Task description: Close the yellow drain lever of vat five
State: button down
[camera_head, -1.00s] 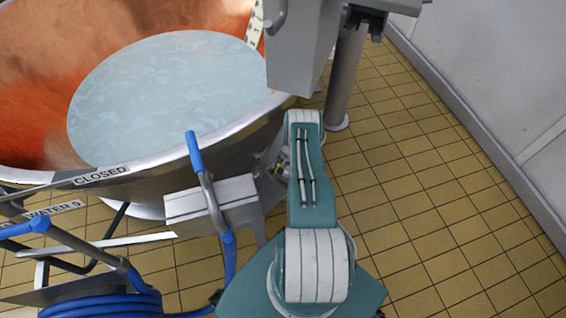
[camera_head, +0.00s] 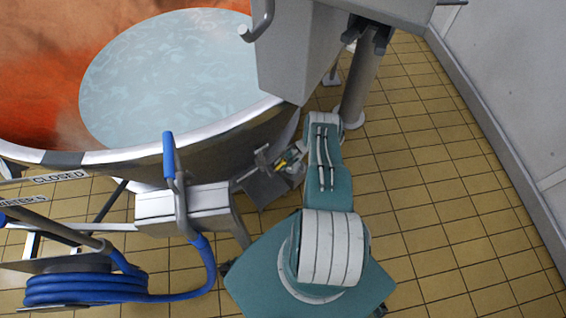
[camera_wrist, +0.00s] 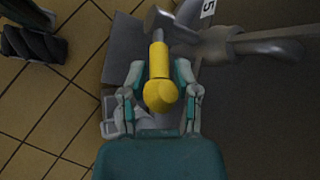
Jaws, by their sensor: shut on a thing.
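The yellow drain lever (camera_wrist: 160,72) shows in the wrist view, its rounded end between the two fingers of my gripper (camera_wrist: 160,88). My gripper is shut on it. The lever joins a grey metal valve and pipe (camera_wrist: 235,47), with a label reading 5 (camera_wrist: 208,8) near the top. In the head view a small bit of the yellow lever (camera_head: 283,161) shows below the vat's rim, beside my gripper (camera_head: 288,164), which is partly hidden there. The copper vat (camera_head: 215,130) holds pale, cloudy liquid.
A blue hose (camera_head: 90,288) is coiled at the lower left, with a blue-handled nozzle (camera_head: 169,155) in front of the vat. A grey metal box (camera_head: 298,50) stands beside the vat on a post (camera_head: 362,90). Tiled floor (camera_head: 455,200) is clear to the right, up to the wall.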

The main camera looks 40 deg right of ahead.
jog(key=shift+w+d+f+y, duration=0.1)
jog(key=shift+d+f+y, duration=0.2)
jog(key=shift+y, duration=0.2)
jog(key=shift+a, duration=0.1)
jog(key=c, duration=0.6)
grip_release()
jog(key=v, duration=1.2)
jog(key=shift+f, duration=0.2)
